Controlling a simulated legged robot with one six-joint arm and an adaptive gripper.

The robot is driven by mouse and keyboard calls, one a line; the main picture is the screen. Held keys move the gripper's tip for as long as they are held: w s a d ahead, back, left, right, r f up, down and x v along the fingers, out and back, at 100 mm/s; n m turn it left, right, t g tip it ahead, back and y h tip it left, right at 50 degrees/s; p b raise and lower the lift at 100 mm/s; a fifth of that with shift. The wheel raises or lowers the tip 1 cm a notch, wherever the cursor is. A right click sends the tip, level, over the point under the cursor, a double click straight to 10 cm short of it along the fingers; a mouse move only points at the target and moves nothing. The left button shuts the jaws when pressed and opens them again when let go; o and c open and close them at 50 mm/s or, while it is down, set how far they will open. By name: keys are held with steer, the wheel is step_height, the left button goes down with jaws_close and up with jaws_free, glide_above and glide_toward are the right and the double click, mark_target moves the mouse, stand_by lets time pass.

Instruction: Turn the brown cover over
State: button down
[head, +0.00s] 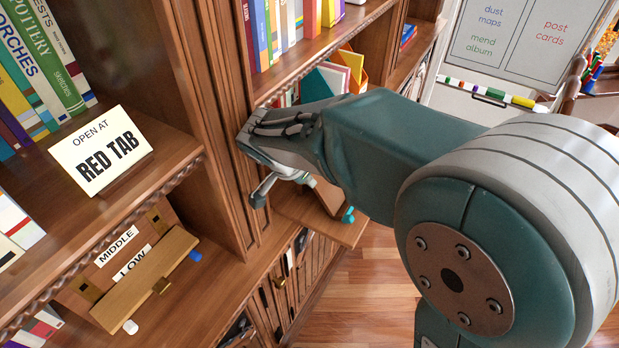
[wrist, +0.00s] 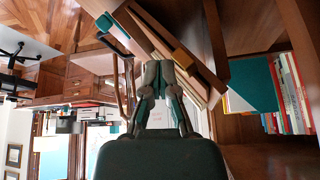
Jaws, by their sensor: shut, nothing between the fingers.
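The brown cover (head: 329,195) shows partly behind my gripper in the head view, on a small wooden ledge (head: 345,232) in front of the bookcase. A teal tab (head: 348,215) stands at its near right edge. My gripper (wrist: 158,68) is shut and empty. Whether its tips touch the cover, I cannot tell; the arm hides part of it in the head view.
A sign reading "OPEN AT RED TAB" (head: 101,150) stands on the left shelf. A wooden flap (head: 145,280) lies below, near labels "MIDDLE" and "LOW". The bookcase upright (head: 222,130) is close to my gripper's left. Bare floor (head: 360,290) shows below the ledge.

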steer(key=shift+w+d, duration=0.1)
stand_by(0.3)
step_height(320, 180, up, 10)
steer(key=w, duration=0.1)
steer(key=s+d+r+n+y, duration=0.1)
steer(key=s+d+n, duration=0.1)
steer(key=s+d, duration=0.3)
steer(key=s+d+r+n+y, duration=0.1)
steer(key=s+d+n, duration=0.15)
steer(key=d, duration=0.45)
steer(key=s+d+f+n, duration=0.1)
steer(key=s+d+n, duration=0.1)
steer(key=s, duration=0.4)
steer(key=s+d+f+n+t+y, duration=0.1)
steer(key=s+d+f+n, duration=0.1)
steer(key=s+d, duration=0.3)
steer(key=shift+s+f+y, duration=0.25)
steer(key=shift+s+y, duration=0.05)
steer(key=shift+s, duration=0.3)
